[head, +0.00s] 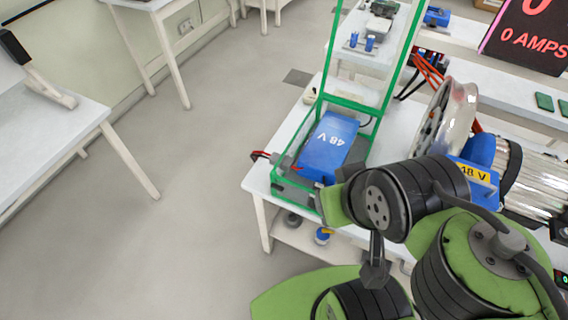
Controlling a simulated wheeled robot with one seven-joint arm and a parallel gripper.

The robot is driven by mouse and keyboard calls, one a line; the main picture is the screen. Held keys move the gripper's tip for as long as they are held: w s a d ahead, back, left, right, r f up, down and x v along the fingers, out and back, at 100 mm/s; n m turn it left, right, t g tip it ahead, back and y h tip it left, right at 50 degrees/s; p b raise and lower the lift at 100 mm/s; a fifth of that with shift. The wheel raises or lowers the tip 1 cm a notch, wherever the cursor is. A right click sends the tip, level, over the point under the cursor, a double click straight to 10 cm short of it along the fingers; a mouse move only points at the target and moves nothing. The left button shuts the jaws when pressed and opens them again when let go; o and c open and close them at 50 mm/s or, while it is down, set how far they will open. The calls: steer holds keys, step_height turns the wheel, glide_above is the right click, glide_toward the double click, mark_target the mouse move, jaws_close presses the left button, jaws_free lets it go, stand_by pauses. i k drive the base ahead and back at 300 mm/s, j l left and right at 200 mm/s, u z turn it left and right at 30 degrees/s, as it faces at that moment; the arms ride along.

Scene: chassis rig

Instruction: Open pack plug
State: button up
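The blue 48 V battery pack (328,147) lies tilted in a grey tray (294,194) inside a green frame (321,106) on a white table. A red and black lead with a small connector (262,156) sticks out at the pack's left side, over the table edge; it looks like the pack plug. I cannot tell whether its halves are joined. My arm stands in front, to the right of the pack. A dark part that may be my gripper (375,272) hangs below a wrist joint, apart from the plug. Its fingers cannot be made out.
A silver wheel-like disc (447,117) and a blue motor housing with a yellow 48 V label (472,172) stand right of the pack. A display reading 0 AMPS (530,36) is at top right. Another white table (45,135) stands at left; the floor between is clear.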

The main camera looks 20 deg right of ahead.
mark_target(273, 158)
steer(key=i+u, duration=0.1)
steer(key=u, duration=0.3)
steer(key=l+u, duration=0.15)
steer(key=u, duration=0.25)
steer(key=i+l+u, duration=0.1)
steer(key=u, duration=0.3)
steer(key=l+u, duration=0.2)
steer(key=u, duration=0.2)
steer(key=i, duration=0.05)
